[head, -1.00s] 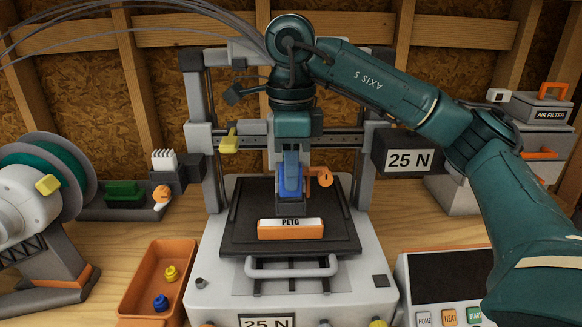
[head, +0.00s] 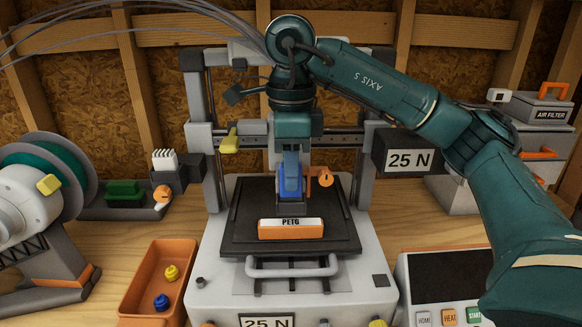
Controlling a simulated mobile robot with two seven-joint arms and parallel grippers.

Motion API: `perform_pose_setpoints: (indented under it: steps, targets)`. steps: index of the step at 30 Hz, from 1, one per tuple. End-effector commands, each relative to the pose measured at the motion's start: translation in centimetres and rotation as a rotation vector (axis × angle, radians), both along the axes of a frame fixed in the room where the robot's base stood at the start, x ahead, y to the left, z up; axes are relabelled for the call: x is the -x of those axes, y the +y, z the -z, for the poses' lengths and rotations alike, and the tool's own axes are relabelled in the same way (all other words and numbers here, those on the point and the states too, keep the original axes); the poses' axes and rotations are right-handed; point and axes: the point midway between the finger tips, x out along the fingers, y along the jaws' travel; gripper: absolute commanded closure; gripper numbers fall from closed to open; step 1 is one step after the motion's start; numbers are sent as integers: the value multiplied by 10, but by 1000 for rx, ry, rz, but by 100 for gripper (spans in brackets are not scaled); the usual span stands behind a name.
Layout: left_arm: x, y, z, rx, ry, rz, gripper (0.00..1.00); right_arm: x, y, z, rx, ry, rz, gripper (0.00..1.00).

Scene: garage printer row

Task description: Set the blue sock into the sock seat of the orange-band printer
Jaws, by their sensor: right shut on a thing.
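The printer (head: 218,245), a grey frame machine with a black bed, stands in the middle of the head view. An orange block with a white PETG label (head: 290,230) sits on its bed front. My right gripper (head: 291,190) points down in front of the print head, above the bed. It is shut on a blue piece, which looks like the blue sock (head: 290,188); the fingers partly cover it. An orange lever-like part (head: 322,178) is just right of it. The sock seat cannot be made out behind my gripper. My left gripper is not in view.
An orange tray (head: 132,296) at front left holds a small yellow piece (head: 171,272) and a small blue piece (head: 161,301). A spool holder (head: 35,210) stands left. A control panel (head: 440,275) is front right, an air filter box (head: 543,110) back right.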

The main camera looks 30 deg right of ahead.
Motion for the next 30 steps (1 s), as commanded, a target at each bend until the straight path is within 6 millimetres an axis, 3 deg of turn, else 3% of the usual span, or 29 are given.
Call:
perform_pose_setpoints:
  steps: [30]
  targets:
    - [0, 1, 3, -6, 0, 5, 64, 0, 0, 7, -1, 1, 0, 100]
